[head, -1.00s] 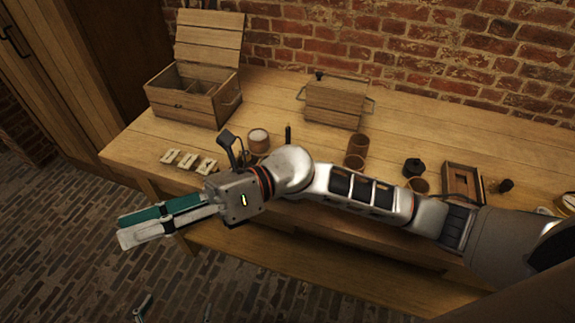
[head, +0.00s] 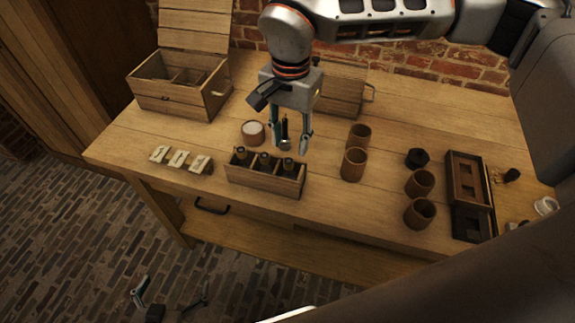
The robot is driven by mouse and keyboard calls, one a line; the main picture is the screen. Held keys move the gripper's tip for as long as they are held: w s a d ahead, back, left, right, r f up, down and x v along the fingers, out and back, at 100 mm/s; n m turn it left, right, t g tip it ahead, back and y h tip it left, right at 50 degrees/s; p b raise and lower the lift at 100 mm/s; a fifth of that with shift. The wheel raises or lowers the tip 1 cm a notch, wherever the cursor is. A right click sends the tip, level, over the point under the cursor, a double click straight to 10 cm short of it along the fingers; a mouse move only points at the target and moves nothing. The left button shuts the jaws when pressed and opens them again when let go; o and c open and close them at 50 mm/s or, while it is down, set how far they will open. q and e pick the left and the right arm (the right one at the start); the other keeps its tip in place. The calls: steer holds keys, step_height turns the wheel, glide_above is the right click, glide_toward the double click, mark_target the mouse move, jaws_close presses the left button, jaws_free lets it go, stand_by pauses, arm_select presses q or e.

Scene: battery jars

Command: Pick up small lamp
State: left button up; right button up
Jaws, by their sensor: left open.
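My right gripper (head: 293,146), on the arm from the right, points down over the table behind the bottle rack. Its fingers are apart. A slim dark upright object (head: 284,128) shows between them, possibly the small lamp; I cannot tell for sure, and the fingers partly hide it. I see no contact. My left gripper (head: 168,298) is low at the bottom left, over the brick floor, open and empty.
A wooden rack (head: 268,182) with dark bottles stands in front of the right gripper. A round cup with a white top (head: 252,132) is close on its left. Labelled cards (head: 180,159), several brown cups (head: 354,164) and an open compartment box (head: 182,100) are on the table.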

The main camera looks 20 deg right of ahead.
mark_target(288, 161)
step_height(288, 161, down, 8)
steer(key=shift+w+a+r+p, duration=0.15)
steer(key=shift+r+p, duration=0.1)
steer(key=shift+p, duration=0.35)
steer(key=shift+c, duration=0.3)
jaws_close()
